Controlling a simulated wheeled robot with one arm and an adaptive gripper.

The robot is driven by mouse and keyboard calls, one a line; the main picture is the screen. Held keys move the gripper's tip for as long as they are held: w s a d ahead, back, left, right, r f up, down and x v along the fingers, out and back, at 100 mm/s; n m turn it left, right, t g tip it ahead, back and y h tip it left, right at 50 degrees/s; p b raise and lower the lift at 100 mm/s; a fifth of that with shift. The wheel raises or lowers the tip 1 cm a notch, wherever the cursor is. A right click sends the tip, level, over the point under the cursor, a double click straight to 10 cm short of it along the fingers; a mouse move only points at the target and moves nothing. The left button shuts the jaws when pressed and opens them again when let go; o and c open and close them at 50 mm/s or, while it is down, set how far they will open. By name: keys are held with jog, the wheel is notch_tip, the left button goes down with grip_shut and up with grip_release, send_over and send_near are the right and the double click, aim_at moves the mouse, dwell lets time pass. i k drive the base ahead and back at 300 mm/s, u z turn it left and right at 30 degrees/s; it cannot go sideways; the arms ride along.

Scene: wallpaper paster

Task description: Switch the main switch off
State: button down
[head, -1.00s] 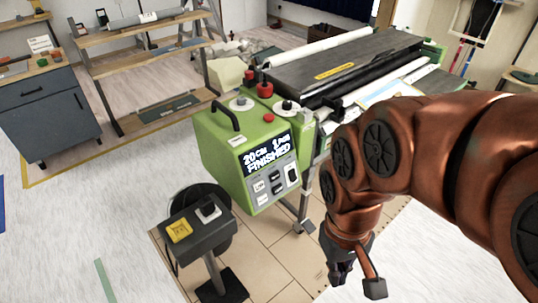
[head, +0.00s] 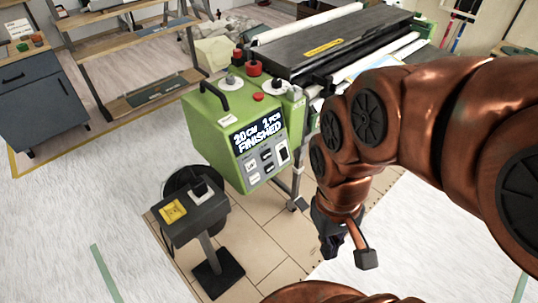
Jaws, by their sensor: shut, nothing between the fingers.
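The green control box (head: 215,130) of the paster has a lit display (head: 257,135) that includes the word FINISHED. Below the display is a panel with several small buttons and a larger black rocker switch (head: 283,152) at its right. No label readable here tells me which one is the main switch, and the rocker's position is too small to tell. My gripper (head: 332,252) hangs below my arm, pointing down, to the right of and lower in the picture than the panel. It is shut, empty and apart from the box.
A pedestal (head: 190,215) with a yellow button (head: 173,210) stands in front of the box. Red knobs (head: 254,68) and a black handle top the box. The paster's long bed (head: 335,45) extends behind. A grey cabinet (head: 40,95) stands left.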

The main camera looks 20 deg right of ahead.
aim_at(284, 151)
jog(key=k, duration=1.25)
jog(key=u, duration=0.7)
jog(key=i, duration=1.75)
jog(key=z, duration=0.85)
